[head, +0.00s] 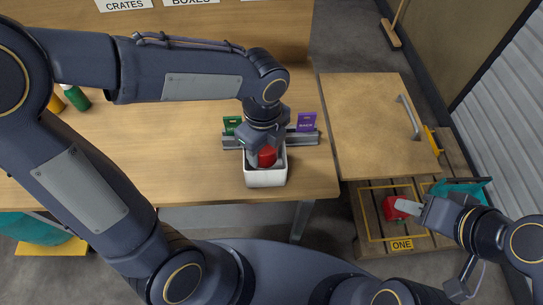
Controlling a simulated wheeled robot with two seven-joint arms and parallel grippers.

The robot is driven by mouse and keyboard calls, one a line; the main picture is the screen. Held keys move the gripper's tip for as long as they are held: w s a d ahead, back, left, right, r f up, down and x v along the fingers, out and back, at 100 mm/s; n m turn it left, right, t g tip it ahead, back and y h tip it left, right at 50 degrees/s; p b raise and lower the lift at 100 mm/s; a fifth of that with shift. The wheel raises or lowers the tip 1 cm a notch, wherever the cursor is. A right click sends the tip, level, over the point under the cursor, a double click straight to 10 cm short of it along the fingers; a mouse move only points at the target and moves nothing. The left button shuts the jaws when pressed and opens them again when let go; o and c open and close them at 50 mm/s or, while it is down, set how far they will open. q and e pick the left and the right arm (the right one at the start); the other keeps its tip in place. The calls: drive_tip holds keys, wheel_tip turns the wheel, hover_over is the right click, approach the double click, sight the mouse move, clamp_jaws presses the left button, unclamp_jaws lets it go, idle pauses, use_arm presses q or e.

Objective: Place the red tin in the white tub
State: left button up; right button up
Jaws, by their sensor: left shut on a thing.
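The white tub (265,178) stands near the front edge of the wooden table. The red tin (267,157) is inside the tub's opening, toward the back; its base is hidden, so I cannot tell if it touches the floor of the tub. My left gripper (258,152) comes down over the tub from above and is shut on the red tin. My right gripper (408,207) is low at the right, beside another red object (393,209) on the pallet; its fingers are too unclear to judge.
Behind the tub is a grey rack (300,138) with a green card (231,123) and a purple card (306,121). A wooden panel with a handle (370,120) is right of the table. A pallet marked ONE (402,245) lies below. A green bottle (77,98) stands far left.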

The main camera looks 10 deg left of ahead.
sight(265, 161)
use_arm(q)
drive_tip(key=shift+f+b, duration=0.35)
drive_tip(key=shift+f, duration=2.4)
drive_tip(key=shift+f, duration=0.25)
drive_tip(key=o, duration=0.8)
drive_tip(key=shift+r, duration=0.1)
